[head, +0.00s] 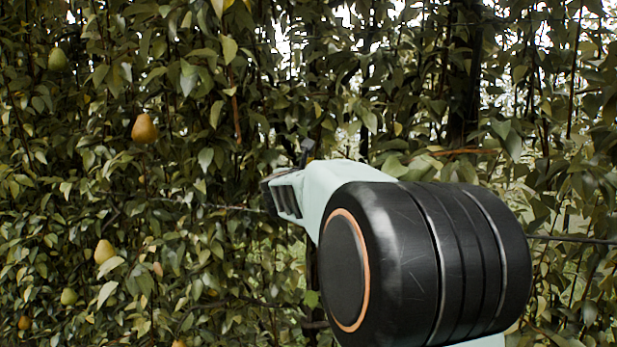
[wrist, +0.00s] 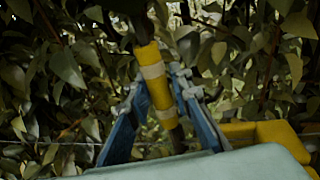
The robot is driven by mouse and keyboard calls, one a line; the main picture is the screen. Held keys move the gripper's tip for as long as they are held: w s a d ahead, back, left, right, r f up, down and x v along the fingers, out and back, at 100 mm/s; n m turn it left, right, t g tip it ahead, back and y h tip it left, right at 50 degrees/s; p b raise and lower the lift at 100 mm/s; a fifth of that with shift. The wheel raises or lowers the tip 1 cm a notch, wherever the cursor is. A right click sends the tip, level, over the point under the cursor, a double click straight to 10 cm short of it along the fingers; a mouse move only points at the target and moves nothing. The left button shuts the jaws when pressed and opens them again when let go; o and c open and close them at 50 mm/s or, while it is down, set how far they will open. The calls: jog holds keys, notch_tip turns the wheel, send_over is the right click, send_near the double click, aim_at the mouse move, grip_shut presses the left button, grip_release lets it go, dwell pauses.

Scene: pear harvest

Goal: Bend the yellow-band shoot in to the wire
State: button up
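The yellow-band shoot (wrist: 160,92) stands almost upright, slightly tilted, in the wrist view. Its yellow band has pale wraps around it. The blue fingers of my gripper (wrist: 157,90) lie on both sides of the band, with their grey tips against it. The gripper looks shut on the shoot. A thin wire (wrist: 62,143) crosses low in the wrist view, and a wire also shows in the head view (head: 570,239). In the head view my arm hides the fingers and the shoot. How far the shoot is from the wire I cannot tell.
Dense leaves and thin stems surround the gripper. A dark trunk (head: 465,80) stands behind my arm. A yellow blocky thing (wrist: 278,136) shows at the wrist view's lower right.

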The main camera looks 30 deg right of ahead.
jog(key=shift+o, duration=1.3)
jog(key=shift+w+d+f, duration=0.15)
jog(key=shift+d, duration=0.05)
jog(key=shift+a, duration=0.1)
jog(key=shift+a, duration=0.1)
jog(key=v, duration=0.7)
jog(key=shift+s, duration=0.35)
jog(key=shift+a, duration=0.1)
